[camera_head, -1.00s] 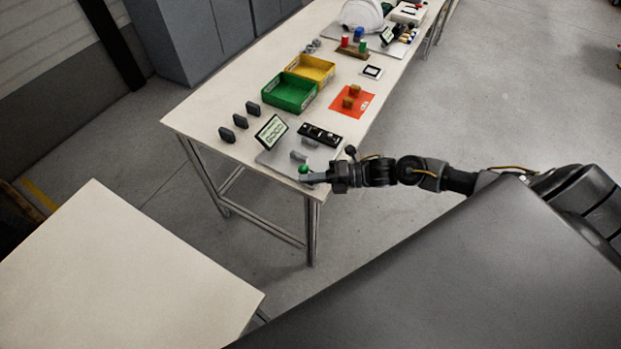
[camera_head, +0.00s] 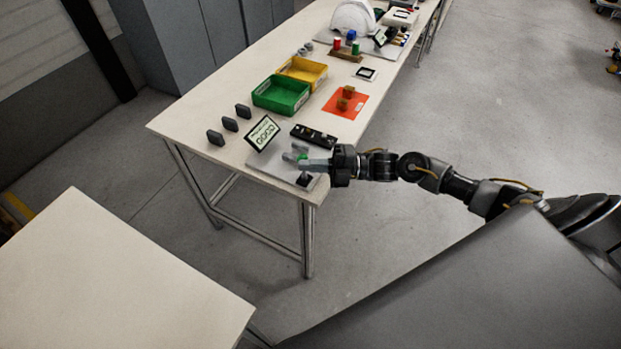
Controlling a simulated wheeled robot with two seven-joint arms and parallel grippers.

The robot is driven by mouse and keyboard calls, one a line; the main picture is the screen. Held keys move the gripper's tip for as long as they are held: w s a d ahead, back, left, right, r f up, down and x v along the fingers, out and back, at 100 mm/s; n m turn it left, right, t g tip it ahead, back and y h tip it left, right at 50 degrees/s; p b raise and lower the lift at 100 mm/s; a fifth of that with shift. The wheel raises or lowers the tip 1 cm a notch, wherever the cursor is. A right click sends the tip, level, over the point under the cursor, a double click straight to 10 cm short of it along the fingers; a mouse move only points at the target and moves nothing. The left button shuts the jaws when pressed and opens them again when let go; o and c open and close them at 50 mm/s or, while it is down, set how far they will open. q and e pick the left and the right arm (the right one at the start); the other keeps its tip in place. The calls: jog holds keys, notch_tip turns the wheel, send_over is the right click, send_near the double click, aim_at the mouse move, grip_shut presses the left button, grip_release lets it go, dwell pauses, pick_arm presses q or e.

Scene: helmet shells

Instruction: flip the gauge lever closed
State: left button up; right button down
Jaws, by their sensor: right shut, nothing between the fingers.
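The gauge plate (camera_head: 283,170) is a grey plate at the near end of the long table. A tilted display (camera_head: 262,132) reading GOOD stands at its back left. A small green piece (camera_head: 303,156), which looks like the lever's knob, shows just behind my right fingers, partly hidden. A dark block (camera_head: 304,180) sits at the plate's near right edge. My right gripper (camera_head: 303,164) reaches in from the right over the plate, shut and empty, its fingers at the green piece. I cannot tell whether they touch it. My left gripper is not in view.
A black strip with buttons (camera_head: 313,136) lies behind the plate. Green (camera_head: 281,95) and yellow (camera_head: 303,71) bins, an orange mat (camera_head: 345,102) and several dark blocks (camera_head: 229,124) stand nearby. A white helmet shell (camera_head: 353,17) is at the far end. An empty table (camera_head: 110,280) is at lower left.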

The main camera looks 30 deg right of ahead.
pick_arm(q)
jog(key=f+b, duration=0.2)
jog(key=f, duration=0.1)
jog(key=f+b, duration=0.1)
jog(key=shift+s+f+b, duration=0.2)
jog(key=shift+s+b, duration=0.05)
jog(key=shift+b, duration=0.1)
pick_arm(e)
jog(key=s+d+m+t+y, duration=0.1)
jog(key=s+d+m, duration=0.3)
jog(key=d, duration=0.5)
jog(key=shift+s+f+m+t+y, duration=0.3)
jog(key=shift+s+m+t, duration=0.1)
jog(key=shift+s, duration=0.1)
